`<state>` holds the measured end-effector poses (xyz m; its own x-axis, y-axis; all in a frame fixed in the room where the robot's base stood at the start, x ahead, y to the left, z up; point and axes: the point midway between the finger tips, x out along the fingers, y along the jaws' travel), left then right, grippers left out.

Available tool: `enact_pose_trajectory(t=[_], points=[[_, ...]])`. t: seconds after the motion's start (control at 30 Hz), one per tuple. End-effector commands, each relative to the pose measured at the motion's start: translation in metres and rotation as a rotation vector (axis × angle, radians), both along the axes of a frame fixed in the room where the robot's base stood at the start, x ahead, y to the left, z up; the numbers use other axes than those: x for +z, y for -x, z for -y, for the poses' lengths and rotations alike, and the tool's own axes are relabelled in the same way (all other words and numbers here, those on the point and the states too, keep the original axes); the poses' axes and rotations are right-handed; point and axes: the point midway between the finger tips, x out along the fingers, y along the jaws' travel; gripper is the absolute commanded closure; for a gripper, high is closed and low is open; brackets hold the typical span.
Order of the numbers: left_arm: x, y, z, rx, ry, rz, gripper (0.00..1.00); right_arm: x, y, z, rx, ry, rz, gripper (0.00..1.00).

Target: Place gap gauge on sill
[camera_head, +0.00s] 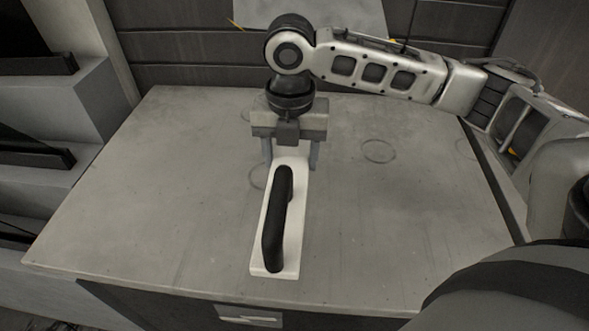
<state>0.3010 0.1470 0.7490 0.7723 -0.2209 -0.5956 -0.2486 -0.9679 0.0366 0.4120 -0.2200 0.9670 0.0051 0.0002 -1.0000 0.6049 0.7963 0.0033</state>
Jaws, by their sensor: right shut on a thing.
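A long white plate with a black bar handle (277,225) shows at the middle of the grey worktop; I cannot tell for sure that it is the gap gauge. My right gripper (291,160) comes in from the right, points down and is shut on the far end of this white piece, one finger on each side. The near end of the piece points toward me, and I cannot tell whether it rests on the top or hangs just above it. No sill can be made out for sure. My left gripper is not in view.
The grey worktop (400,215) is bare around the piece, with faint ring marks. Grey stepped shelves holding dark items stand at the left (75,110). A dark panelled wall (190,45) is behind, with a pale sheet (345,17) at the top. My right arm spans the right side.

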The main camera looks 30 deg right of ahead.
Motion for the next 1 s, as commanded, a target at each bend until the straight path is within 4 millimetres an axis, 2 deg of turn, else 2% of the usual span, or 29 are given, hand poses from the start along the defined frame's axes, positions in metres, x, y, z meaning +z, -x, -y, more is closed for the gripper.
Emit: enact_pose_trajectory(t=[0.1,0.23,0.47,0.7,1.0], points=[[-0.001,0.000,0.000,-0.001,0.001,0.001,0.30,-0.021,-0.011,0.010,0.000,-0.001,-0.004,0.93],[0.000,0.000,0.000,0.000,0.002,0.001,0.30,-0.034,-0.021,0.017,0.001,-0.001,0.000,0.93],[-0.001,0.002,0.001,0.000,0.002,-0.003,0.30,-0.047,-0.028,0.024,0.002,-0.001,-0.002,0.93],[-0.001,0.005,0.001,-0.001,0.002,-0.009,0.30,-0.076,-0.030,0.026,0.004,-0.001,-0.002,0.93],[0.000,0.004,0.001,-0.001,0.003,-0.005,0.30,-0.080,-0.030,0.026,0.004,-0.001,0.001,0.93]])
